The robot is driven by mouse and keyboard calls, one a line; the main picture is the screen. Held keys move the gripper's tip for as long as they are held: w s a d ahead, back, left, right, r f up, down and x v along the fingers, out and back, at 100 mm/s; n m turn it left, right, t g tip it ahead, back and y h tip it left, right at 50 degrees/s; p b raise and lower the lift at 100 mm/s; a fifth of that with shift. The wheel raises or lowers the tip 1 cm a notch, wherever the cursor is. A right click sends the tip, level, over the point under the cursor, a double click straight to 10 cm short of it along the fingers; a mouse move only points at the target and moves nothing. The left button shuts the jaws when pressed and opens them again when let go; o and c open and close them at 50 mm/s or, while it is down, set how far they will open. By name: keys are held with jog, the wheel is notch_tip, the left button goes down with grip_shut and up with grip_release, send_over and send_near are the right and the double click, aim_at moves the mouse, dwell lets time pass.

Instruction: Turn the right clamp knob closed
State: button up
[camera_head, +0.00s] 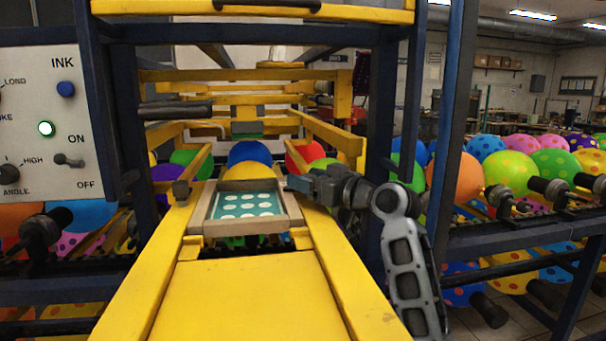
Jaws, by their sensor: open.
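A wooden-framed print screen (197,219) with a teal mesh and pale round dots sits between the yellow rails. A dark clamp knob (181,190) stands on the left rail beside the frame. The right clamp knob cannot be made out; my gripper and wrist cover the matching spot on the right rail. My gripper (297,183) reaches in from the right, its fingers pointing left at the frame's back right corner. It is open, and whether its fingers are around the knob or touching it cannot be told.
Blue uprights (455,130) stand close to my arm on the right. A control panel (40,120) with INK and ANGLE controls is at the left. Spotted balloons (510,175) sit on racks at both sides. The yellow bed (250,300) in front is clear.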

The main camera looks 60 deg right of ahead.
jog(key=shift+x, duration=0.9)
jog(key=shift+c, duration=0.2)
jog(key=c, duration=0.9)
jog(key=shift+f, duration=0.1)
